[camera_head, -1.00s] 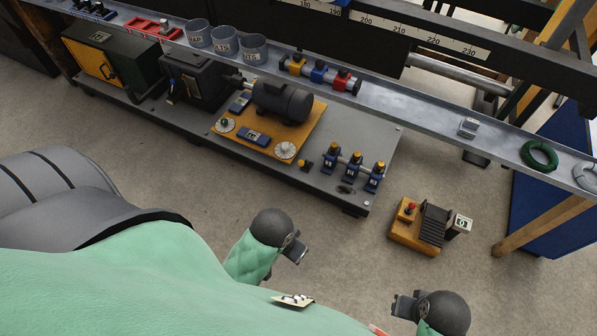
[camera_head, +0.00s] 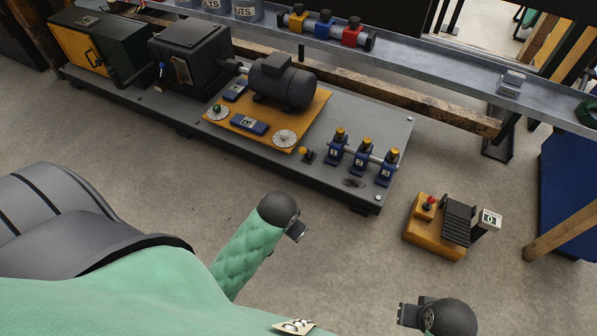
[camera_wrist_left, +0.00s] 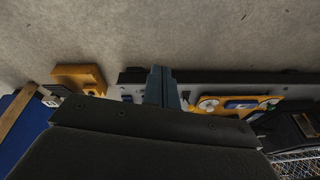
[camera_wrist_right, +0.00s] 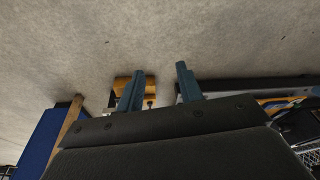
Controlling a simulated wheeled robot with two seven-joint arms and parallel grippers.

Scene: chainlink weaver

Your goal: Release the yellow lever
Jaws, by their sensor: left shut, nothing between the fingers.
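A small lever with a yellow knob (camera_head: 308,154) stands on a dark base near the front edge of the grey machine bed (camera_head: 345,190), beside the orange motor plate (camera_head: 312,122). My left gripper (camera_head: 298,233) is shut and empty, over the floor in front of the bed and apart from the lever. Its fingers (camera_wrist_left: 160,88) are together in the left wrist view. My right gripper (camera_head: 403,314) is low at the right, far from the lever. Its fingers (camera_wrist_right: 158,85) are spread with nothing between them.
Blue clamps with yellow tops (camera_head: 363,162) stand right of the lever. An orange box (camera_head: 432,236) with a red-knobbed stick sits on the floor at the right. A metal rail (camera_head: 440,75) runs behind the bed. The floor before the bed is clear.

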